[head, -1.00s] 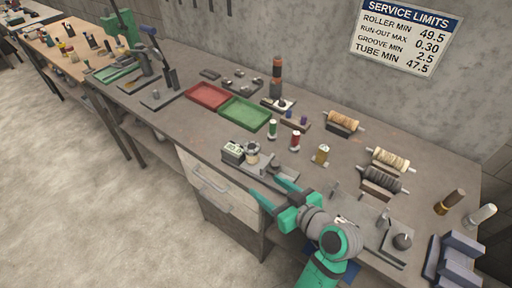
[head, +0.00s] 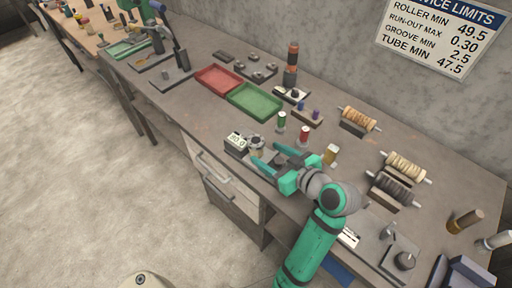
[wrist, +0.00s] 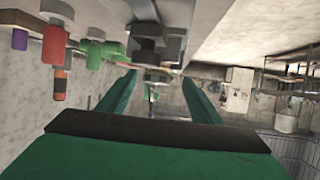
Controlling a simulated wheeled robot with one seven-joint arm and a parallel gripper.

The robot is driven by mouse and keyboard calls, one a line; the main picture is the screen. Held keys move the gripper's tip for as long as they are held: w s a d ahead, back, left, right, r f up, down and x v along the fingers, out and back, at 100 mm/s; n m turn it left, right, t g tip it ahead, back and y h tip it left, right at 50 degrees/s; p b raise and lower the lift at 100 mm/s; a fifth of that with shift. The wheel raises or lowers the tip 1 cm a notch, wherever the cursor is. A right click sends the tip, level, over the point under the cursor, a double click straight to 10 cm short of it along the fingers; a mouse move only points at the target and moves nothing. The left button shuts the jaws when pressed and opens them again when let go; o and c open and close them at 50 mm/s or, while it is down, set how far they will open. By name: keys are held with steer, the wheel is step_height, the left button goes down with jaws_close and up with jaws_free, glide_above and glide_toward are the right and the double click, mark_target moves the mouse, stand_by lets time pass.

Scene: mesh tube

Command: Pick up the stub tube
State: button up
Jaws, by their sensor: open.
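I cannot tell for certain which piece is the stub tube. A short, pale grey tube-like piece (head: 257,142) stands beside a small box with a number display (head: 236,142) near the bench's front edge. My gripper (head: 268,155) is low over the bench, just on the near side of that piece, with its two teal fingers spread and pointing toward it and the box. In the wrist view my gripper (wrist: 160,80) is open with nothing held between the fingers. That view looks upside down, with a dark block (wrist: 155,45) beyond the fingertips.
Green (head: 282,121), red (head: 304,135) and yellow (head: 330,154) spools stand close to my gripper. Red (head: 217,79) and green (head: 254,101) trays lie behind. Rollers on stands (head: 404,166) and brown (head: 465,222) and white (head: 495,241) tubes are at right.

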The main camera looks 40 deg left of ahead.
mark_target(261, 149)
steer(key=shift+x, duration=2.55)
steer(key=shift+w+d+f, duration=0.15)
steer(key=shift+w, duration=0.05)
steer(key=shift+c, duration=0.7)
jaws_close()
